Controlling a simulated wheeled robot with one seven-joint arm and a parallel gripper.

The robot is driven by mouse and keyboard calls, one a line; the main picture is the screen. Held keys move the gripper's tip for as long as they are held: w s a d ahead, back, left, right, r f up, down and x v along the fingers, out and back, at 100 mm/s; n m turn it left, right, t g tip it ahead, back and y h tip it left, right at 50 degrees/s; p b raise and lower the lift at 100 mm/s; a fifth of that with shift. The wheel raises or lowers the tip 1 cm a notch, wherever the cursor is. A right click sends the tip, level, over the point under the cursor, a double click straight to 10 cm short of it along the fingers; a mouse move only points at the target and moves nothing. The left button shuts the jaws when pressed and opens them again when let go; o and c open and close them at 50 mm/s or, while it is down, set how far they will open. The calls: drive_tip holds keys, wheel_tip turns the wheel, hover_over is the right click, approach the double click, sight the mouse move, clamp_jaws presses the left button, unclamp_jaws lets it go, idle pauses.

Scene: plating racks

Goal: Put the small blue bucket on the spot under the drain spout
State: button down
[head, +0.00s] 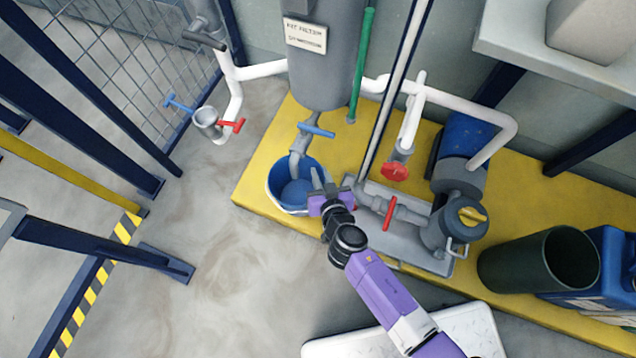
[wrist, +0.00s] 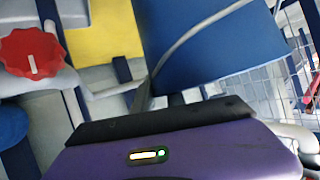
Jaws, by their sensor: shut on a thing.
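The small blue bucket (head: 285,203) is upright at the left end of the yellow platform, below the grey tank. The drain spout (head: 297,163), with a blue valve handle (head: 317,131), comes down from the tank over the bucket's opening. My purple gripper (head: 322,182) is at the bucket's right side, shut on it; whether on rim or handle is unclear. In the wrist view the bucket's blue wall (wrist: 215,50) fills the upper middle, with a thin grey handle across it. The spot under the spout is hidden, and I cannot tell whether the bucket touches the platform.
The yellow platform (head: 258,180) carries a pump (head: 455,215) and a pipe with red valves (head: 393,171) right of my gripper.

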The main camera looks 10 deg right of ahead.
drive_tip(key=shift+f+b, duration=1.3)
drive_tip(key=shift+f, duration=0.95)
drive_tip(key=c, duration=1.4)
unclamp_jaws()
drive_tip(key=shift+o, duration=0.2)
drive_tip(key=shift+r, duration=0.25)
drive_tip(key=p+v, duration=0.2)
drive_tip(key=v, duration=1)
